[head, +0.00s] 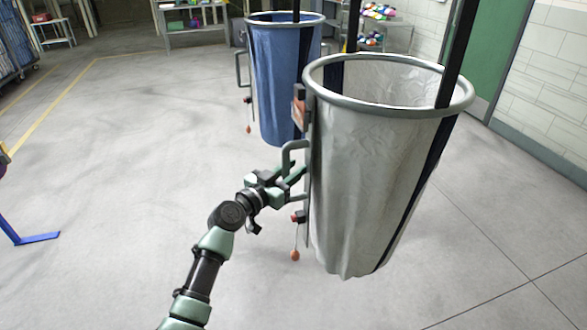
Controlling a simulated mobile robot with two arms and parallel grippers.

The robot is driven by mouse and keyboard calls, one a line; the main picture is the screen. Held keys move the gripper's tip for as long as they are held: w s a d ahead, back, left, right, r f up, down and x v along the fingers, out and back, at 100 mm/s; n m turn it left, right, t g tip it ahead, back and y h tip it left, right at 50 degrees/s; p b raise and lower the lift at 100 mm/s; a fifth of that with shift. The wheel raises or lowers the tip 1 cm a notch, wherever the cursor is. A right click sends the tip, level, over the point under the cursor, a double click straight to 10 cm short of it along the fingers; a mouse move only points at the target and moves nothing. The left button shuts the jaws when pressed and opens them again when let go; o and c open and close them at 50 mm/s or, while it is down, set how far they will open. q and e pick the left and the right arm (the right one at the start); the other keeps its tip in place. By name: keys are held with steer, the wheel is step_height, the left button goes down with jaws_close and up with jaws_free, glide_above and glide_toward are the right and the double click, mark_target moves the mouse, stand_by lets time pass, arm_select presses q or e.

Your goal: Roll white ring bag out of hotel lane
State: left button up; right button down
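The white ring bag (368,190) hangs upright from a grey metal ring at the right of centre, close to me. A pale U-shaped handle (286,152) and a plate with red parts are on its left side. My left gripper (294,178) is at this handle, with its fingers overlapping the handle's bar. The fingers and the bar blend together, so I cannot tell whether they are closed on it. The bag's lower end is in view, but I cannot make out any wheels. My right gripper is not in view.
A blue ring bag (283,80) with a similar side handle stands just behind the white one. Shelves with colourful items (372,40) stand at the back. A blue metal foot (38,238) is at the left edge. The floor left of the bags is clear, with yellow lines.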

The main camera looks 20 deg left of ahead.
arm_select(q)
jaws_close()
stand_by(1.4)
